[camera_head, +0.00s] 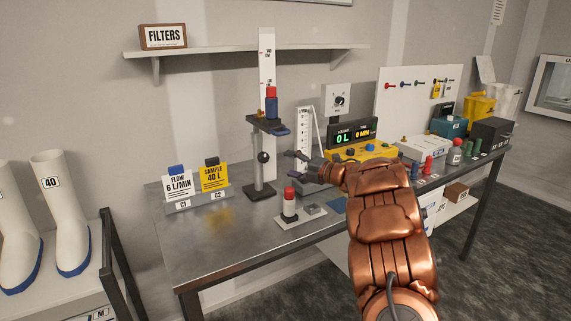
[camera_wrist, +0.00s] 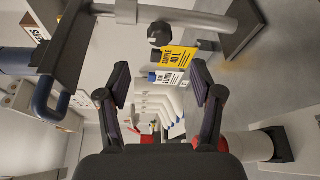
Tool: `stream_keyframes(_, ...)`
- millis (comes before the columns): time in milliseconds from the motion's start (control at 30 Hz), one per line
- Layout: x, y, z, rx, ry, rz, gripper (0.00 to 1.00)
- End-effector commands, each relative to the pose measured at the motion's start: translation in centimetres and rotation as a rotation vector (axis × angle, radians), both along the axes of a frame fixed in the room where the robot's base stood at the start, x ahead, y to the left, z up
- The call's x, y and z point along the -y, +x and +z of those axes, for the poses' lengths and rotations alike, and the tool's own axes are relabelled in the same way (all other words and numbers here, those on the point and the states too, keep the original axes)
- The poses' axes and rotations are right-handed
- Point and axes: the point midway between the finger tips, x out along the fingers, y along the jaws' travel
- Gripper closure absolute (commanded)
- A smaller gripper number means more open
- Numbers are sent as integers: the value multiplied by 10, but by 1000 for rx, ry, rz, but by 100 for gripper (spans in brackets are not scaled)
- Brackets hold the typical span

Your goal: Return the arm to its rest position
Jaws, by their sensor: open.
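My copper-coloured arm (camera_head: 385,210) reaches from the lower right over the metal bench (camera_head: 200,250). My gripper (camera_head: 294,168) is at its far end, to the right of the tall stand. In the wrist view my gripper (camera_wrist: 158,88) has its two dark fingers spread apart with nothing held between them. Beyond the fingers are a yellow sample card (camera_wrist: 178,57) and a white flow card (camera_wrist: 168,78). The stand (camera_head: 262,160) holds a blue-and-red cartridge (camera_head: 271,105) at its upper clamp.
A red-capped vial (camera_head: 289,205) stands on a small plate below my gripper. A yellow pump box (camera_head: 360,150) with a green display (camera_head: 345,138) sits behind it. The card holder (camera_head: 200,203) stands left. White boots (camera_head: 62,205) are at far left. The bench's front left is clear.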

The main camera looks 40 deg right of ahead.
Motion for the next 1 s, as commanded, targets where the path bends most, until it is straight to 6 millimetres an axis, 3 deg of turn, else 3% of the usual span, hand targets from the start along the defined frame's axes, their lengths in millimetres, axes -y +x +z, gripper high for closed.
stream_keyframes(633,0,0,2,-1,1,-9,34)
stream_keyframes(767,3,9,16,-14,15,-87,34)
stream_keyframes(1000,13,19,65,-57,124,-399,34)
